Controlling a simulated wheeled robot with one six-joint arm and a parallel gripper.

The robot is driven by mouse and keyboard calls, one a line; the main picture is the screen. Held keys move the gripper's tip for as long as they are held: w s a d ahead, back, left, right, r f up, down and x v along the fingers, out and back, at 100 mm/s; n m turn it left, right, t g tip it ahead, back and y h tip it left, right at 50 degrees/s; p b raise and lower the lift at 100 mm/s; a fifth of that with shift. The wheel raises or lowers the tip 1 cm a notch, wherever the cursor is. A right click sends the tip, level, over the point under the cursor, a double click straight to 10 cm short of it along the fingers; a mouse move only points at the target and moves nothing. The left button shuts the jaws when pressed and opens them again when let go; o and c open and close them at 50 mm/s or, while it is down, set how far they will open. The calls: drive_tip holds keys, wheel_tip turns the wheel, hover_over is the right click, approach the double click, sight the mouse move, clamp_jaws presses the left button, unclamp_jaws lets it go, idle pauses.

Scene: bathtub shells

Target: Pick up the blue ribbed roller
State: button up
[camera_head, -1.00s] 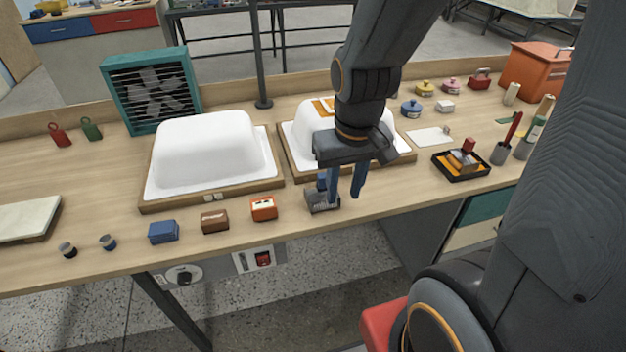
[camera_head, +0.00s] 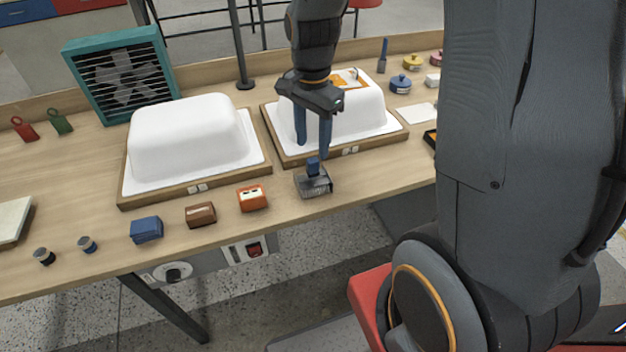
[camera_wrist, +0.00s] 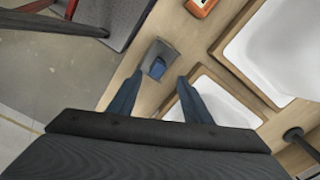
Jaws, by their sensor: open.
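A tool with a blue upright handle and a grey ribbed lower part (camera_head: 314,183) stands near the front edge of the bench, in front of the right-hand tub shell. It fits the blue ribbed roller best, though its exact shape is hard to make out. In the wrist view its blue top (camera_wrist: 157,67) shows just beyond the fingertips, roughly centred between them. My gripper (camera_head: 313,148) points down with its two blue fingers apart and empty. In the head view it hangs over the shell's front edge, behind and above the tool.
Two white tub shells (camera_head: 187,137) (camera_head: 356,112) sit on wooden-edged boards behind. An orange block (camera_head: 252,197), a brown block (camera_head: 201,214) and a blue block (camera_head: 146,229) line the front left. A teal fan (camera_head: 121,74) stands at the back. Bare bench lies right of the tool.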

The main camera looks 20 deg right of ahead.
sight(313, 160)
drive_tip(key=shift+s+f+p, duration=0.15)
drive_tip(key=shift+f+p, duration=0.35)
drive_tip(key=shift+f, duration=1.1)
drive_tip(key=shift+s+f+p, duration=0.15)
drive_tip(key=shift+f+p, duration=0.3)
drive_tip(key=shift+f, duration=1.15)
clamp_jaws()
